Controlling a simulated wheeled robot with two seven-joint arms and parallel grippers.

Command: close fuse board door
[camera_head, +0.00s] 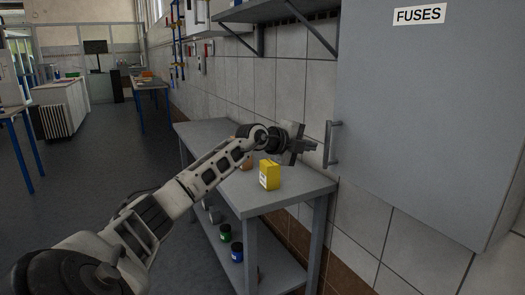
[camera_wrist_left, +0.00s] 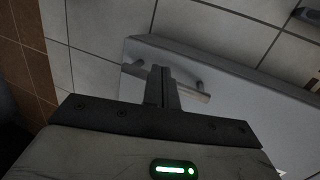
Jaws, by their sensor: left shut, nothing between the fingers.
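The fuse board door (camera_head: 430,110) is a large grey panel with a FUSES label (camera_head: 419,15) at its top, on the right of the head view. Its bar handle (camera_head: 332,144) is at the door's left edge. My left gripper (camera_head: 309,145) is shut and empty, just left of the handle in the head view. In the left wrist view, my shut fingers (camera_wrist_left: 162,88) overlap the handle (camera_wrist_left: 192,90) on the grey door (camera_wrist_left: 240,100). I cannot tell whether they touch it. The door's hinge side is not clear. My right gripper is not in view.
A grey bench (camera_head: 300,188) stands below the left gripper, with a yellow box (camera_head: 269,174) on it. Paint cans (camera_head: 237,251) sit on its lower shelf. A wall shelf (camera_head: 270,10) is above. The floor at left (camera_head: 100,165) is open.

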